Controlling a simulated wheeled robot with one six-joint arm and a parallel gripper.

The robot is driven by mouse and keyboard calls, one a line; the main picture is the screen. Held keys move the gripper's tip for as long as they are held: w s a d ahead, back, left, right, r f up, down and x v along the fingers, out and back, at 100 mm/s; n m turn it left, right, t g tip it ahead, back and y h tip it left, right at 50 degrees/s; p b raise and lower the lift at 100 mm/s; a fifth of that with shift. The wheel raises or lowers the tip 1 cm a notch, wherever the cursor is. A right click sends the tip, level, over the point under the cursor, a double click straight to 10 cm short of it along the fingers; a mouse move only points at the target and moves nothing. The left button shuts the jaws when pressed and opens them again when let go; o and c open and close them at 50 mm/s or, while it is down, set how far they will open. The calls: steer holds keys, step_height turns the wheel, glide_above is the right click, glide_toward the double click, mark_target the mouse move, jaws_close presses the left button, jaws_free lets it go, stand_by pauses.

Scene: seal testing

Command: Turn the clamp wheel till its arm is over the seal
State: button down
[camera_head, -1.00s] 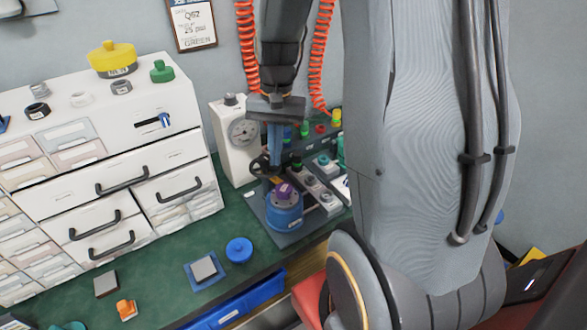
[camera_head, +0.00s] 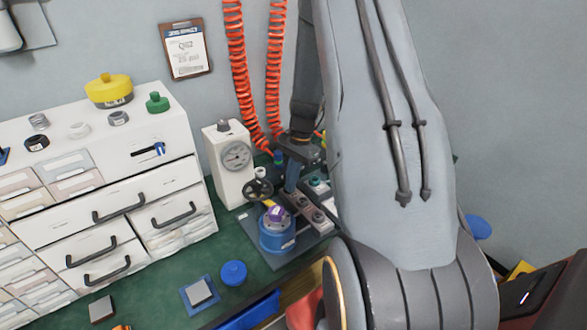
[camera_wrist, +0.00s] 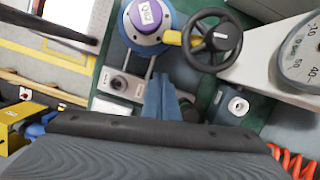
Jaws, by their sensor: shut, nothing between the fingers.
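The black clamp wheel (camera_head: 257,190) stands beside the blue test pot (camera_head: 277,240) and in front of the dial gauge; it also shows in the wrist view (camera_wrist: 222,36). A purple piece with a label (camera_head: 276,213), apparently the seal, sits on top of the pot; the wrist view shows it too (camera_wrist: 149,13). A short yellow clamp arm (camera_wrist: 172,37) lies between wheel and pot, its tip at the pot's rim, beside the purple piece. My gripper (camera_head: 290,188) is shut and empty, right of the wheel and apart from it; its blue fingers show in the wrist view (camera_wrist: 158,100).
A white dial gauge (camera_head: 230,165) stands behind the wheel. A row of small fittings (camera_head: 312,208) lies right of the pot, below my gripper. White drawers (camera_head: 120,190) stand left. Orange coiled hoses (camera_head: 240,90) hang behind.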

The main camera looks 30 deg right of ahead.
mark_target(260, 191)
steer(key=shift+s+a+f+p, duration=0.2)
steer(key=shift+a+f+p, duration=0.15)
steer(key=shift+a, duration=0.4)
steer(key=shift+s+a+f+p, duration=0.15)
steer(key=shift+a+f+p, duration=0.15)
steer(key=shift+a, duration=0.4)
steer(key=shift+s+a+f+p, duration=0.25)
steer(key=shift+a+f, duration=0.1)
steer(key=shift+a, duration=0.4)
steer(key=shift+s+a+m, duration=0.2)
steer(key=shift+a+m, duration=0.3)
steer(key=shift+a, duration=0.15)
steer(key=shift+s+a+m+p, duration=0.15)
steer(key=shift+a+m+p, duration=0.1)
steer(key=shift+m+p, duration=0.15)
